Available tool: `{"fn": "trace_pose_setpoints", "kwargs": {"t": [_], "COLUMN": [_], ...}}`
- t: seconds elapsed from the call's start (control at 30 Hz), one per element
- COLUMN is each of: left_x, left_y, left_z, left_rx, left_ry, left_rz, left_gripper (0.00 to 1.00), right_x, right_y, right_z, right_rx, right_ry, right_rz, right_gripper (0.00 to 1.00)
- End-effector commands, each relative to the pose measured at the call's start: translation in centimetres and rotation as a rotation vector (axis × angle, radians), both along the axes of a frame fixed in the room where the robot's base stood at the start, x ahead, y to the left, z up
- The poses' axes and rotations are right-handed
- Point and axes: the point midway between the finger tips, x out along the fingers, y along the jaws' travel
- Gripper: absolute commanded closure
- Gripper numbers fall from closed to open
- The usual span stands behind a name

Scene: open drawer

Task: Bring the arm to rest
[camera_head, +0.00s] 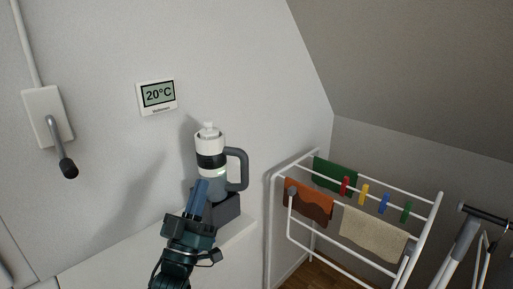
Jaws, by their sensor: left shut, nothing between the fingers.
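My left gripper (197,200) reaches up from the bottom middle of the head view. Its fingers are together and hold nothing. They are in front of the lower part of a white and grey bottle with a handle (211,143) and hide some of it. I cannot tell whether the fingertips touch it. The bottle stands upright on a dark block (228,208) on a white ledge (118,246). My right gripper is not in view.
A white drying rack (431,228) with cloths and coloured pegs stands at the right. The ledge's left part is clear.

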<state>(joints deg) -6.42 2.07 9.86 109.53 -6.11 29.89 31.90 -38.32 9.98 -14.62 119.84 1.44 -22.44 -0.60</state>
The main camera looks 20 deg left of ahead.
Motion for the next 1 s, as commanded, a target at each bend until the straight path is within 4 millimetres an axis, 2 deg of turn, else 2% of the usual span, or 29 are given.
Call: {"fn": "trace_pose_setpoints", "kwargs": {"t": [0.13,0.23,0.27,0.37,0.43,0.5,0.6,0.7,0.83,1.0], "left_x": [0.0,0.2,0.1,-0.6,-2.1,-4.3,-8.1,-11.8,-15.1,-16.5], "left_y": [-0.2,-1.2,-1.7,-4.2,-6.3,-8.4,-11.0,-13.1,-14.7,-15.3], "left_z": [-0.5,-3.1,-4.4,-10.2,-14.8,-19.2,-24.3,-27.9,-30.4,-31.3], "left_rx": [0.003,0.022,0.035,0.094,0.155,0.222,0.317,0.398,0.467,0.495], "left_ry": [0.019,0.128,0.183,0.416,0.599,0.77,0.978,1.134,1.251,1.296], "left_rz": [0.0,0.001,0.001,-0.009,-0.03,-0.064,-0.124,-0.185,-0.244,-0.271], "left_gripper": [1.0,1.0,1.0,1.0,1.0,1.0,1.0,1.0,1.0,1.0], "right_x": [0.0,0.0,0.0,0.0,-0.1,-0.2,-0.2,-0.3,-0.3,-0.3], "right_y": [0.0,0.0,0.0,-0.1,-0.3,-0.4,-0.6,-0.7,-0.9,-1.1], "right_z": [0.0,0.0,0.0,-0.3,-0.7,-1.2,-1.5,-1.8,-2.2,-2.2], "right_rx": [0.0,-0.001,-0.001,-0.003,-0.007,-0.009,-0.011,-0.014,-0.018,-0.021], "right_ry": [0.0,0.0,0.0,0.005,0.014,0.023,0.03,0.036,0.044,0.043], "right_rz": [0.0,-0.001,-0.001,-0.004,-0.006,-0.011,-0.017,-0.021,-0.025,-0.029], "right_gripper": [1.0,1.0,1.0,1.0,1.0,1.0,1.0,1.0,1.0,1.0]}}
